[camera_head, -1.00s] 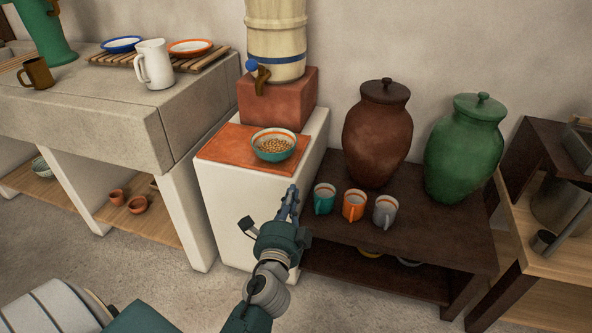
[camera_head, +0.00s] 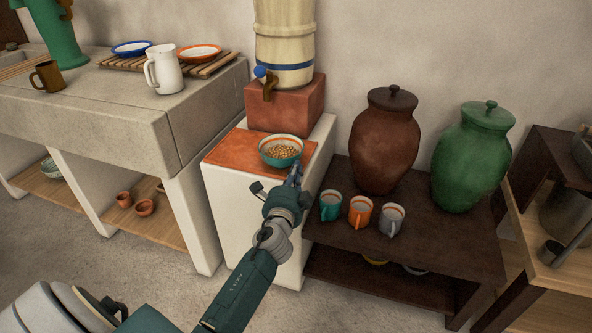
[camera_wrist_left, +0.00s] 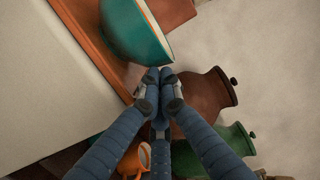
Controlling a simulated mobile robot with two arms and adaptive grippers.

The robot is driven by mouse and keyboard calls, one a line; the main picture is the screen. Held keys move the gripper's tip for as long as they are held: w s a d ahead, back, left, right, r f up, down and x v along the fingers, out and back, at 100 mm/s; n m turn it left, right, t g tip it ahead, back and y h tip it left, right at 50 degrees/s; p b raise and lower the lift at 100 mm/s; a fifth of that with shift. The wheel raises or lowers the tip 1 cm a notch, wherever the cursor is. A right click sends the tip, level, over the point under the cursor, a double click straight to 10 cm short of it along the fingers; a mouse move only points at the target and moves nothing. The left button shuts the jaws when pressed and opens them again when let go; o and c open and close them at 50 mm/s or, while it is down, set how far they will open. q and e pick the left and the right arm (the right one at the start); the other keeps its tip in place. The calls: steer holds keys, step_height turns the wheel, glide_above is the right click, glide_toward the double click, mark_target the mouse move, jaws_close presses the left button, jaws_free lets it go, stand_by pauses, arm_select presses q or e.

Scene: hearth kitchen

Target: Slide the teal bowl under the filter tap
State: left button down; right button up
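The teal bowl (camera_head: 281,158), with an orange band inside its pale rim and small tan pieces in it, sits upright on the terracotta tile (camera_head: 229,154). The filter tap (camera_head: 269,87), brown with a blue knob, is behind and above the bowl, slightly left of it. My left gripper (camera_head: 296,172) is at the bowl's front right side. In the left wrist view the teal bowl (camera_wrist_left: 128,32) is just beyond the fingertips (camera_wrist_left: 160,76), which are together with nothing between them. I cannot tell whether they touch the bowl. My right gripper is not in view.
The wooden filter barrel (camera_head: 284,45) stands on a red block (camera_head: 300,103) behind the bowl. Teal, orange and grey mugs (camera_head: 360,212) stand on the low dark table (camera_head: 433,240) at right, before brown (camera_head: 384,145) and green jars (camera_head: 470,160). A stone counter (camera_head: 120,110) is left.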

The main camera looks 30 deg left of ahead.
mark_target(286, 164)
arm_select(q)
steer(key=a, duration=0.1)
steer(key=w+a, duration=0.1)
steer(key=a, duration=0.1)
steer(key=w+a, duration=0.1)
steer(key=shift+a, duration=0.2)
steer(key=a, duration=0.1)
steer(key=w+a, duration=0.1)
steer(key=a, duration=0.1)
steer(key=w+a+b, duration=0.1)
steer(key=a, duration=0.1)
steer(key=shift+w+a, duration=0.2)
steer(key=shift+a, duration=0.25)
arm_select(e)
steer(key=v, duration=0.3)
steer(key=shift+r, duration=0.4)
arm_select(q)
steer(key=shift+d, duration=0.1)
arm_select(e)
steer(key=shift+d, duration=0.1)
